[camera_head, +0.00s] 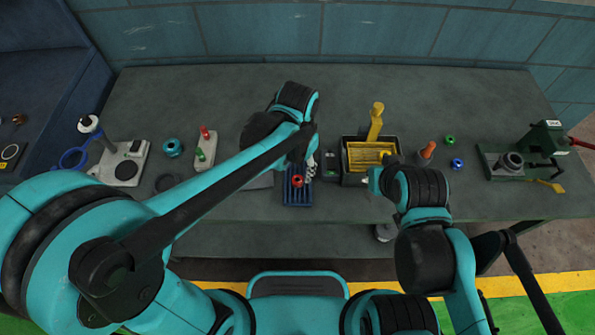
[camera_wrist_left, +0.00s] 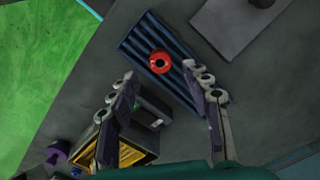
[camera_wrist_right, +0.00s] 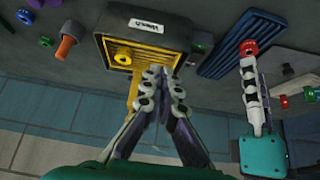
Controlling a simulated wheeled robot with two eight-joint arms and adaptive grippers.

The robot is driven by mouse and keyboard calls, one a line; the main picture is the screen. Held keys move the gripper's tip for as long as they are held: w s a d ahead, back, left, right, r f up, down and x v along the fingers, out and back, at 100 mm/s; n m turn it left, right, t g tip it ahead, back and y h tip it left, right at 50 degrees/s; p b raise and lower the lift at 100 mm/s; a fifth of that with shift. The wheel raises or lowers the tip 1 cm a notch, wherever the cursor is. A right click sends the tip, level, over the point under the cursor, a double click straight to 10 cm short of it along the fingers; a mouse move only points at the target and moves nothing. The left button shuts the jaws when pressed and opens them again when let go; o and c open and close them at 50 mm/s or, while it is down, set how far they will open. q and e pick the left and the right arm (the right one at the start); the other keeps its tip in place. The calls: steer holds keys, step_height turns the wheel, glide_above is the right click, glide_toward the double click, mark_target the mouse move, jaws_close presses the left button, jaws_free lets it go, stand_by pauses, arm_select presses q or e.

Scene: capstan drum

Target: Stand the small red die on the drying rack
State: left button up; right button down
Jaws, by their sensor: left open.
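The small red die (camera_head: 297,181) is a red ring on the dark blue slatted rack (camera_head: 292,198). In the left wrist view the die (camera_wrist_left: 160,62) sits on the slats of the rack (camera_wrist_left: 145,38), with its dark hole facing the camera. The die also shows in the right wrist view (camera_wrist_right: 249,48). My left gripper (camera_wrist_left: 159,80) is open and empty, its fingers spread apart close to the die, with no contact visible. My right gripper (camera_wrist_right: 164,74) has its fingertips together over the edge of a black box, with nothing visible between them.
The black box (camera_head: 345,177) with yellow slats holds a yellow ring and stands right of the rack. A green vise-like device (camera_head: 540,141) stands at far right. The back bench is clear.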

mark_target(297, 179)
arm_select(q)
step_height(297, 179, up, 7)
steer(key=p, duration=0.2)
steer(key=s+a+r+n+t, duration=0.1)
steer(key=s+a+n+t, duration=0.1)
steer(key=a, duration=0.7)
steer(key=s+a+r+n+t, duration=0.1)
steer(key=s+a+n+t, duration=0.2)
steer(key=a, duration=0.5)
steer(key=shift+a+r+n+t, duration=0.2)
steer(key=shift+a+n+t, duration=0.2)
steer(key=shift+n+t, duration=0.6)
